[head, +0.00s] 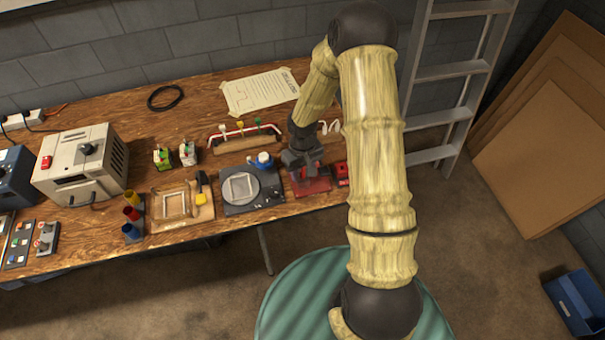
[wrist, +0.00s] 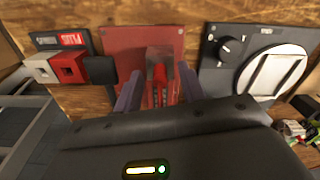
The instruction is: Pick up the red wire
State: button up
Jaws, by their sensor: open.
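My gripper (wrist: 158,92) is open, with one purple-grey finger on each side. In the head view my gripper (head: 303,160) is over a red plate (head: 318,186) near the table's front edge. The red plate (wrist: 132,45) also shows in the wrist view. A narrow upright red piece (wrist: 160,78) shows between the fingers, against a greyish block; I cannot tell whether it is the red wire or whether a finger touches it. A thin curved red length (head: 213,134) runs along a wooden rack with coloured pegs, left of and behind my gripper.
A dark panel with a round plate (head: 240,187) is left of the red plate, and a small red box (head: 342,168) is right of it. A wooden frame (head: 172,204) and a beige machine (head: 85,165) stand farther left. A ladder (head: 445,70) stands behind at right.

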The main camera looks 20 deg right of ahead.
aim_at(302, 171)
dwell(0.5)
grip_shut()
notch_tip(302, 171, up, 10)
jog(key=shift+f, duration=0.1)
dwell(0.5)
dwell(0.5)
